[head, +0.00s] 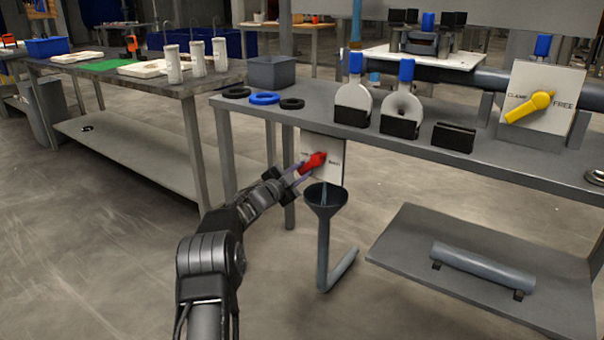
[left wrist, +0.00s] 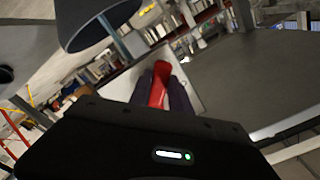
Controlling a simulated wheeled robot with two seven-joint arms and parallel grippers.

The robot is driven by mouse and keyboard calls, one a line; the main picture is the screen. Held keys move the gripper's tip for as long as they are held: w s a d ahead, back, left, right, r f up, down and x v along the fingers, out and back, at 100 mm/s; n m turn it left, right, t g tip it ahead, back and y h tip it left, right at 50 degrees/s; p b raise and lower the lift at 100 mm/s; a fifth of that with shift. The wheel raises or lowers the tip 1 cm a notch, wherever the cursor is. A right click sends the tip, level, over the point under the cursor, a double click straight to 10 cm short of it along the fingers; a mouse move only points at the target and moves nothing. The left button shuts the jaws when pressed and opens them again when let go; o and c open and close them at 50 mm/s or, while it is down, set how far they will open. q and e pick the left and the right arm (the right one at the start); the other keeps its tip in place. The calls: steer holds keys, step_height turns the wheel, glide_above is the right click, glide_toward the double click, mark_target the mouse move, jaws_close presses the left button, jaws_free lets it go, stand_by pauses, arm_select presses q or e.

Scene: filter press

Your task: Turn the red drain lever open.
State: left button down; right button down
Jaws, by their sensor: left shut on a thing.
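The red drain lever (head: 313,162) sits on a pale labelled plate (head: 332,172) below the front edge of the grey workbench. My left gripper (head: 302,169) reaches it from the left and is shut on the lever. In the left wrist view the red lever (left wrist: 160,82) stands between the two dark fingers (left wrist: 164,92). The lever is tilted in the head view; its exact setting is hard to read. A dark funnel (head: 326,198) hangs just below the plate, with a thin pale streak above it. My right gripper is not in view.
A bent drain pipe (head: 325,255) runs down from the funnel. The grey bench (head: 318,103) holds rings, filter plates and a yellow clamp lever (head: 529,107). A low shelf (head: 400,250) with a grey cylinder (head: 484,268) is at the lower right. Another table (head: 130,150) stands left.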

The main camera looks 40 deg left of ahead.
arm_select(q)
steer(key=c, duration=1.2)
jaws_free()
steer(key=shift+s, duration=0.1)
steer(key=s+p, duration=0.1)
steer(key=s, duration=0.6)
steer(key=shift+s+p, duration=0.3)
steer(key=shift+p, duration=0.1)
